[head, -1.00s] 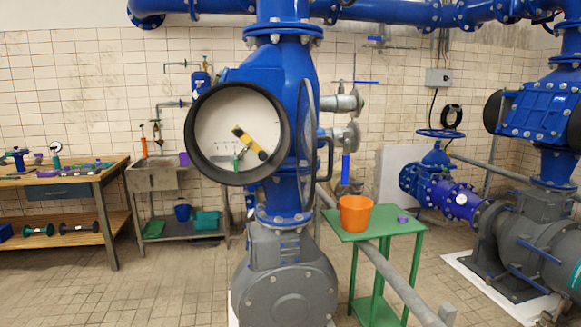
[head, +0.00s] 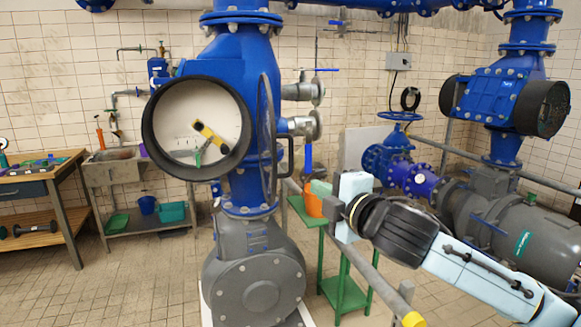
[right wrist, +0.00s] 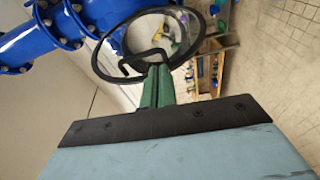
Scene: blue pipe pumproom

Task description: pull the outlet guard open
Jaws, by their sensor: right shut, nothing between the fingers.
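The outlet guard (head: 266,140) is a round dark-rimmed mesh disc on the blue pump, seen nearly edge-on, swung out from the round black-rimmed outlet (head: 150,125). Its black bar handle (head: 289,158) sticks out to the right. My right gripper (head: 318,187), with green fingers, is shut and empty, just right of and below the handle. In the right wrist view the shut fingers (right wrist: 157,85) point at the guard's ring (right wrist: 101,68), overlapping its handle (right wrist: 140,62); I cannot tell whether they touch. My left gripper is out of view.
A yellow tool (head: 210,133) and a green piece lie inside the outlet. An orange bucket (head: 313,204) stands on a green table (head: 345,292), partly behind my right arm. A grey rail (head: 385,285) runs below the arm. Open floor lies at front left.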

